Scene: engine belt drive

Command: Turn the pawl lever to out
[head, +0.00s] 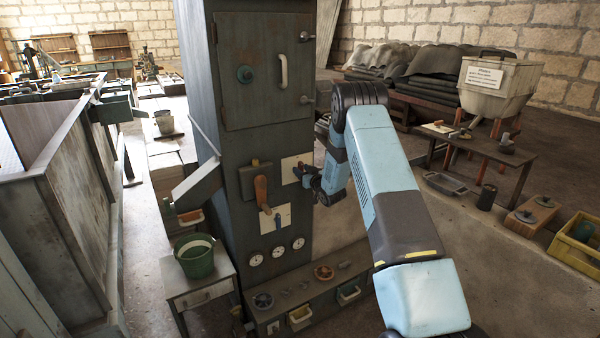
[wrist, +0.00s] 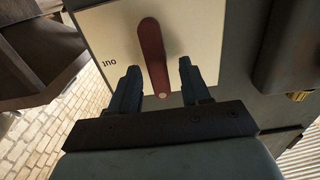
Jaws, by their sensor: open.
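The pawl lever (wrist: 152,50) is a dark red, narrow bar with a pale dot at one end, on a white plate (wrist: 90,25). The plate bears the word "out" (wrist: 109,63), upside down, left of the lever in the wrist view. The lever lies nearly upright there, not pointing at the word. My gripper (wrist: 159,67) is open, with one dark finger on each side of the lever's dotted end and gaps showing on both sides. In the head view my gripper (head: 301,173) is at the white plate (head: 291,165) on the cabinet front and hides the lever.
The tall grey cabinet (head: 240,130) has an orange-brown handle (head: 262,193) left of the plate, a blue lever (head: 278,218) below and several gauges (head: 278,251). A shelf (head: 310,290) with parts juts out at its foot. A green bucket (head: 195,258) stands at left.

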